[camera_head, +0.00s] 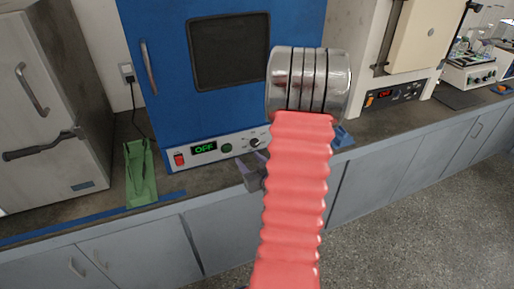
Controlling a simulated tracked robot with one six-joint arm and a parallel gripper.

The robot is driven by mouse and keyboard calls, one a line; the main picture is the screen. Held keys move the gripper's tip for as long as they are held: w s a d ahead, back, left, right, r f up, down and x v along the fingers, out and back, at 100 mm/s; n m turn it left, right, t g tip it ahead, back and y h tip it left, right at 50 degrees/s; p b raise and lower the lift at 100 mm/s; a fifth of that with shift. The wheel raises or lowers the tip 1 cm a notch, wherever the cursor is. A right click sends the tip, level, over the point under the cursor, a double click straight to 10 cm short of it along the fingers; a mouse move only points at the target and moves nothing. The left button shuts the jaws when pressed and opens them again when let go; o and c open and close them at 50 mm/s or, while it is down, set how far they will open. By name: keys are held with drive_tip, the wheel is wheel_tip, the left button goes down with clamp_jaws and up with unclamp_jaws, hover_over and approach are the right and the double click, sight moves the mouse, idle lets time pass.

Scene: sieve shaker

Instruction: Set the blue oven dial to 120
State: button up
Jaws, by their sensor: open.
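The blue oven (170,60) stands on the bench at centre left, with a dark window in its door. Its pale front panel (214,155) has a green display (204,148) reading OFF. A red switch (179,160) is at the panel's left end and a green button (226,148) right of the display. The dial (254,142) is a small dark knob near the panel's right end; its setting is too small to read. My gripper (252,166) is open, just below the dial in the picture and apart from it as far as I can tell. My arm hides part of the gripper and the oven's right side.
A green holder (140,172) stands on the bench left of the panel. A grey cabinet with handles (45,100) is at far left. A beige oven with a red display (400,60) stands to the right. Speckled floor (420,220) in front of the cupboards is clear.

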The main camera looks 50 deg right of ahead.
sight(256, 145)
drive_tip(key=s+d+f+m+t+h, duration=0.2)
drive_tip(key=s+m, duration=0.1)
drive_tip(key=s, duration=0.5)
drive_tip(key=shift+s+f, duration=0.15)
drive_tip(key=shift+f, duration=0.1)
drive_tip(key=shift+d, duration=0.1)
drive_tip(key=x, duration=1.4)
drive_tip(key=shift+s+d+r, duration=0.1)
drive_tip(key=shift+r, duration=0.05)
drive_tip(key=shift+c, duration=0.5)
drive_tip(key=c, duration=0.9)
drive_tip(key=shift+s, duration=0.1)
drive_tip(key=shift+c, duration=0.2)
